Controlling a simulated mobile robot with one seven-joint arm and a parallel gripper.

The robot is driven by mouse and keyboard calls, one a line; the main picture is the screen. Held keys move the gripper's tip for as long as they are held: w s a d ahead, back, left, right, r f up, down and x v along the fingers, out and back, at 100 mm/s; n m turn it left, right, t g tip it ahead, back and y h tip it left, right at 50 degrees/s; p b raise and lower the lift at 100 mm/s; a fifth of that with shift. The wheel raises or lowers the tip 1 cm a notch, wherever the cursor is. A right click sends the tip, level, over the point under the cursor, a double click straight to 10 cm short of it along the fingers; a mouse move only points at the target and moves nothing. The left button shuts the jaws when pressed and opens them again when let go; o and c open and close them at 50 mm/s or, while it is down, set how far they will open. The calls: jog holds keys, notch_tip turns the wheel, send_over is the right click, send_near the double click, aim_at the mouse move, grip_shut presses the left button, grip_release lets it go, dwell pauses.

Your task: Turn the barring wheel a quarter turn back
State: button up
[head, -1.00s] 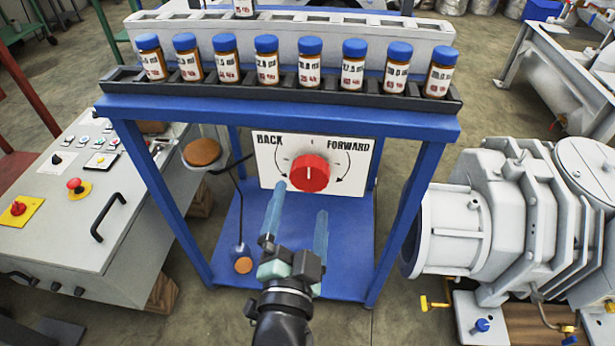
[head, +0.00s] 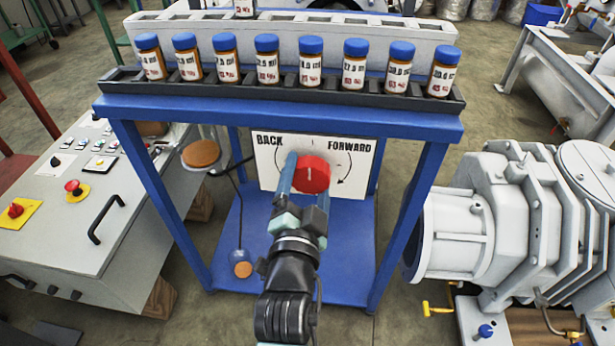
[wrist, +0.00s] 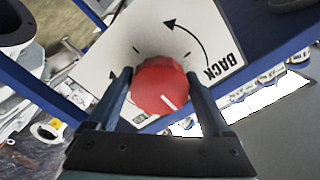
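The barring wheel is a round red knob (head: 313,174) with a white pointer mark, on a white plate (head: 264,165) marked BACK on the left and FORWARD on the right. In the head view its pointer stands about upright. My gripper (head: 306,178) is at the wheel, with one finger along its left side and the other at its lower right. In the wrist view the red knob (wrist: 160,84) sits between both fingers, which lie against its sides. The right fingertip is partly hidden in the head view.
The plate sits inside a blue frame (head: 425,190), under a rack of several blue-capped bottles (head: 267,60). A control console (head: 55,225) stands at the left, and a grey pump (head: 455,240) at the right. A round brown-topped pad (head: 201,153) is beside the left leg.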

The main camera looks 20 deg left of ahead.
jog(key=c, duration=0.8)
jog(key=shift+n+p, duration=0.3)
jog(key=shift+n, duration=0.1)
jog(key=n+p, duration=0.2)
jog(key=n, duration=0.1)
jog(key=shift+d, duration=0.1)
jog(key=n+p, duration=0.3)
jog(key=n, duration=0.2)
jog(key=shift+d, duration=0.1)
jog(key=n+p, duration=0.2)
jog(key=n, duration=0.2)
jog(key=shift+w+d+n, duration=0.1)
jog(key=shift+n, duration=0.3)
jog(key=shift+d+n+p, duration=0.1)
jog(key=shift+n+p, duration=0.55)
jog(key=shift+n, duration=1.35)
